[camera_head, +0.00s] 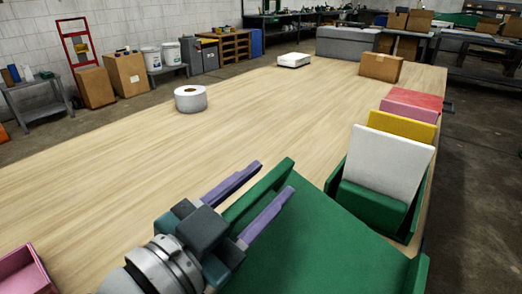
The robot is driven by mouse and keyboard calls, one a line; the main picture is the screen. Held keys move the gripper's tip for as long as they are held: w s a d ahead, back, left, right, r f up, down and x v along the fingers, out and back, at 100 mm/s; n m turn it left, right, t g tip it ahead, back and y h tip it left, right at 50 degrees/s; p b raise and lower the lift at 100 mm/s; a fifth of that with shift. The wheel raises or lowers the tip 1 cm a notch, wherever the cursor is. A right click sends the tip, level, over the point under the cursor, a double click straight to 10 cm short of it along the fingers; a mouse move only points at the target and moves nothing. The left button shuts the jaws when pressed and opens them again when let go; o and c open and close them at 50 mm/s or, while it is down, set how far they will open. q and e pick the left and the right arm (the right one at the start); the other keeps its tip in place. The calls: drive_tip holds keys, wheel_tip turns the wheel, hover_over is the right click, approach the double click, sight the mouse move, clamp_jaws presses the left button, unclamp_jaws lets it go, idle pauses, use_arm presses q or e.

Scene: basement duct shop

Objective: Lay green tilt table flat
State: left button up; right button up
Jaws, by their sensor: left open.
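The green tilt table (315,235) is at the bottom centre-right, on or over the wooden worktop, with raised rims along its left and right sides. Its lower part is cut off by the frame, and I cannot tell how steeply it tilts. My left gripper (262,186) is open, with its two purple fingers apart. One finger lies on the outer side of the left rim (272,184) and the other shows on the inner side, over the green surface. I cannot tell whether either finger touches it. My right gripper is out of view.
A green holder (372,208) with a white panel (388,162) stands just behind the tilt table. Yellow (402,125) and red (415,101) pieces follow behind it. A white roll (190,99), a cardboard box (381,67) and a pink bin (22,272) stand on the worktop. Its middle is clear.

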use_arm(q)
clamp_jaws()
idle(0.3)
drive_tip(key=shift+f, duration=0.1)
idle(1.0)
